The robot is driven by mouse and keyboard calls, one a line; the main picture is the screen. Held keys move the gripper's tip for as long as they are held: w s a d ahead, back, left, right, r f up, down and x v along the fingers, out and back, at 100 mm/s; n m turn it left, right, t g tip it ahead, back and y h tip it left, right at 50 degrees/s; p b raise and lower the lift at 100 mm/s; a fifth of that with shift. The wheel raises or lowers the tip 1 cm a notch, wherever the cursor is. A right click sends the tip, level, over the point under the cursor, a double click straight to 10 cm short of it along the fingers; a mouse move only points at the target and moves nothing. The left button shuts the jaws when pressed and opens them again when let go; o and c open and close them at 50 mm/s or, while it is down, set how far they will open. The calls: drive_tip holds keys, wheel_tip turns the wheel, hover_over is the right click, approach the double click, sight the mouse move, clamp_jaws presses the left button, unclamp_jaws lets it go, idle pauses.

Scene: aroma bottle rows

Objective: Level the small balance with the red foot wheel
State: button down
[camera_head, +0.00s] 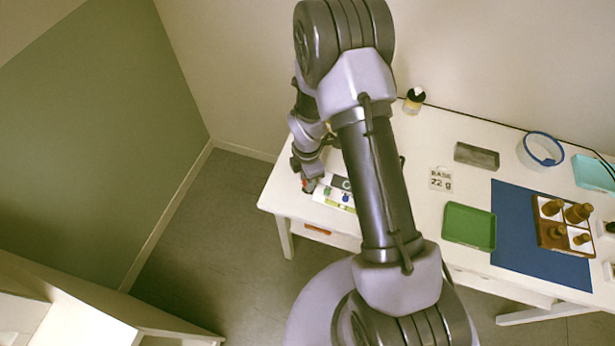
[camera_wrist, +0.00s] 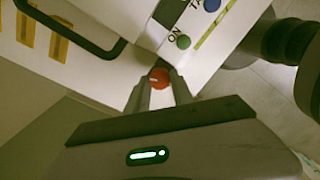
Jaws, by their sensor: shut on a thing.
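The small balance (camera_head: 334,194) is a white device near the left front corner of the table, partly hidden by my arm. In the wrist view its white body (camera_wrist: 206,36) shows a green ON button and a blue button. The red foot wheel (camera_wrist: 159,77) sits at the balance's corner, between my fingertips. It has a pale mark on its face. My gripper (camera_wrist: 160,82) is shut on the red wheel, with one finger on each side. In the head view my gripper (camera_head: 306,178) is by the balance's left end. The level indicator cannot be made out.
A card reading "BASE 22 g" (camera_head: 441,180), a green tray (camera_head: 469,227) and a blue mat (camera_head: 540,262) lie right of my arm. A brown bottle rack (camera_head: 565,245) stands on the mat.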

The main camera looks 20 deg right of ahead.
drive_tip(key=shift+n, duration=0.6)
drive_tip(key=c, duration=1.1)
unclamp_jaws()
wheel_tip(320, 180, up, 17)
drive_tip(key=p, duration=0.5)
drive_tip(key=shift+r, duration=0.2)
